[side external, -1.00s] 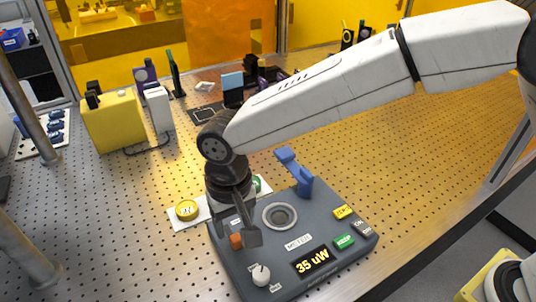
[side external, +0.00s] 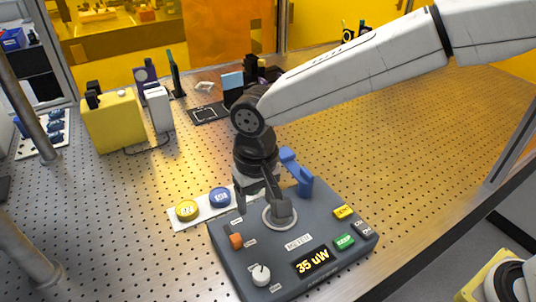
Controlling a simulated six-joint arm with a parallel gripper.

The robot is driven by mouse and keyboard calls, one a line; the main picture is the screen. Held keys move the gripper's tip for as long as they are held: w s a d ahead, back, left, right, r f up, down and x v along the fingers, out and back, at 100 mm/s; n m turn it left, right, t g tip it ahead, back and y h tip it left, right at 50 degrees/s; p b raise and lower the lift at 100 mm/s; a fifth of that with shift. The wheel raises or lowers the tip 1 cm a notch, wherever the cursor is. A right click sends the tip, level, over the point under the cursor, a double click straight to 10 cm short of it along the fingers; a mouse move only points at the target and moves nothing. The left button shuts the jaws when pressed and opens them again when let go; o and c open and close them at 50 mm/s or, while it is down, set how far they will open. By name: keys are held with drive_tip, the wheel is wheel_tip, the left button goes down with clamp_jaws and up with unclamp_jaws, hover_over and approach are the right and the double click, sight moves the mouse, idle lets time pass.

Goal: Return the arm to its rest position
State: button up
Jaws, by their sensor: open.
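My gripper (side external: 262,205) points down over the grey meter box, close to its round ringed recess (side external: 277,220). It is open and I see nothing between its fingers. One finger overlaps the recess in the picture, and I cannot tell how high it hangs above it. My white arm comes in from the upper right. The meter box (side external: 325,225) has a display reading 35 uW (side external: 312,263), a white knob (side external: 261,275), an orange switch (side external: 236,241), and yellow and green keys. A blue bracket (side external: 300,178) stands at its back edge.
A white strip with a yellow disc (side external: 187,210) and a blue disc (side external: 220,197) lies left of the meter box. A yellow box (side external: 113,122) and a white block (side external: 158,108) stand behind. The perforated table (side external: 420,150) is bare at right.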

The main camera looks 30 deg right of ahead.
drive_tip(key=shift+t, duration=0.3)
drive_tip(key=d, duration=0.6)
drive_tip(key=d+f, duration=0.1)
drive_tip(key=d, duration=0.2)
drive_tip(key=shift+w+d, duration=0.2)
drive_tip(key=shift+t, duration=0.3)
drive_tip(key=d, duration=0.2)
drive_tip(key=s+d, duration=0.1)
drive_tip(key=d, duration=0.2)
drive_tip(key=d+f, duration=0.1)
drive_tip(key=d, duration=0.1)
drive_tip(key=shift+s+d, duration=0.3)
drive_tip(key=shift+s, duration=0.05)
drive_tip(key=shift+t, duration=0.6)
drive_tip(key=s+d+f, duration=0.1)
drive_tip(key=s+d, duration=0.1)
drive_tip(key=d, duration=0.2)
drive_tip(key=s+d+f, duration=0.1)
drive_tip(key=s+d, duration=0.2)
drive_tip(key=d, duration=0.1)
drive_tip(key=s+d+f, duration=0.1)
drive_tip(key=s+d, duration=0.2)
drive_tip(key=d, duration=0.1)
drive_tip(key=shift+a, duration=0.1)
